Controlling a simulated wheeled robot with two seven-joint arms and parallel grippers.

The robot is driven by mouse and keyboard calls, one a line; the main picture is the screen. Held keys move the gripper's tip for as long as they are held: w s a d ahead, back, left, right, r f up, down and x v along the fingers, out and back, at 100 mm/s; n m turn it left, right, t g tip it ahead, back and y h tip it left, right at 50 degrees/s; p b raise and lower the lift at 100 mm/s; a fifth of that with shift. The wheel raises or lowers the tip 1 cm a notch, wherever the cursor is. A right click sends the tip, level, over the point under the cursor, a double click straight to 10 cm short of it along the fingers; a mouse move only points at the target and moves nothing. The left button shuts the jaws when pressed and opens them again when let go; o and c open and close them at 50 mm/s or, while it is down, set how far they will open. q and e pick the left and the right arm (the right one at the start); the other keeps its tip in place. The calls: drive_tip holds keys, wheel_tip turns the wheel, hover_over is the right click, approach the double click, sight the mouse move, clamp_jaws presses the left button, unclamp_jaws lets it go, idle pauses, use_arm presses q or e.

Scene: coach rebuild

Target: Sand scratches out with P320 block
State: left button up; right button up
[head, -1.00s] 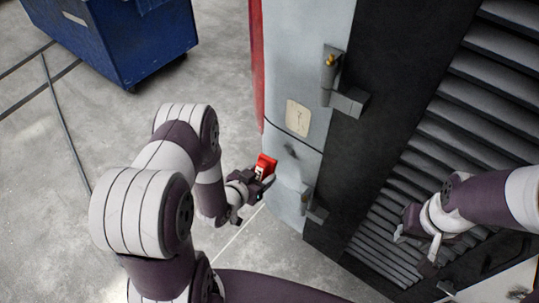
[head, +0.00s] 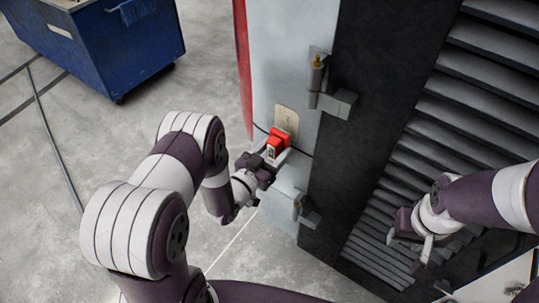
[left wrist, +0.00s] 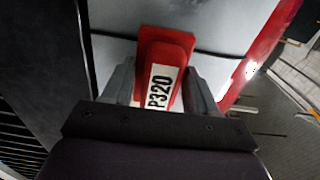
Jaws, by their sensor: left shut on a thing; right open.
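A red sanding block (head: 278,139) is held in my left gripper (head: 270,160). In the left wrist view the block (left wrist: 165,55) shows a white label reading P320 between the two fingers of my left gripper (left wrist: 162,85). The block is at the light grey coach panel (head: 283,75), over the lower part of a beige patch (head: 286,119). I cannot tell whether it touches the panel. Scratches are not clearly visible; the block and gripper hide part of the panel. My right gripper (head: 425,255) is open and empty in front of the louvred grille.
Hinge brackets (head: 330,95) stick out from the panel's right edge, with another lower down (head: 306,213). A dark louvred grille (head: 440,130) fills the right side. A blue wheeled bin (head: 100,45) stands at the back left. The concrete floor between is mostly clear.

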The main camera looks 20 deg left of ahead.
use_arm(q)
drive_tip(key=shift+b+x, duration=0.3)
drive_tip(key=shift+x, duration=0.65)
idle(0.6)
